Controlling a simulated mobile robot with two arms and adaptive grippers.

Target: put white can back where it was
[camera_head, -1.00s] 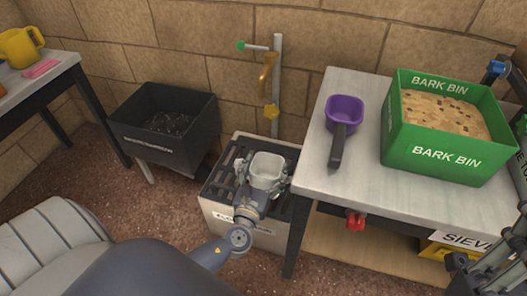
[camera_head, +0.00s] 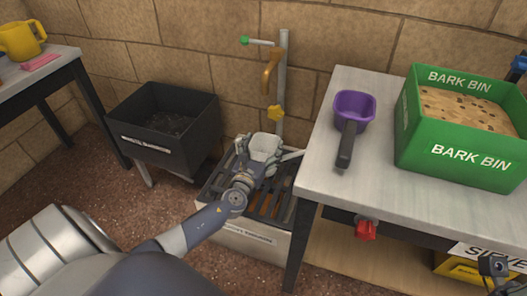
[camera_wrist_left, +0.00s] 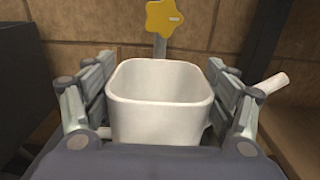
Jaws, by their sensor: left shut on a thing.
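The white can (camera_head: 265,147) is a square, open-topped vessel, and it looks empty in the left wrist view (camera_wrist_left: 160,112). A pale spout-like piece (camera_wrist_left: 270,84) shows to its right. My left gripper (camera_head: 257,160) is shut on the can, with a finger on each side in the left wrist view. The can is upright over the dark slatted grate (camera_head: 222,184) of a white basin, below the tap (camera_head: 272,70). I cannot tell whether it touches the grate. A small part of my right arm (camera_head: 494,268) shows at the lower right; its jaws are unclear.
A worktop (camera_head: 325,178) on the right holds a purple scoop (camera_head: 354,106) and a green bark bin (camera_head: 460,158). A red knob (camera_head: 366,230) is under its front edge. A black bin (camera_head: 150,148) stands left of the basin. The stone wall is close behind.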

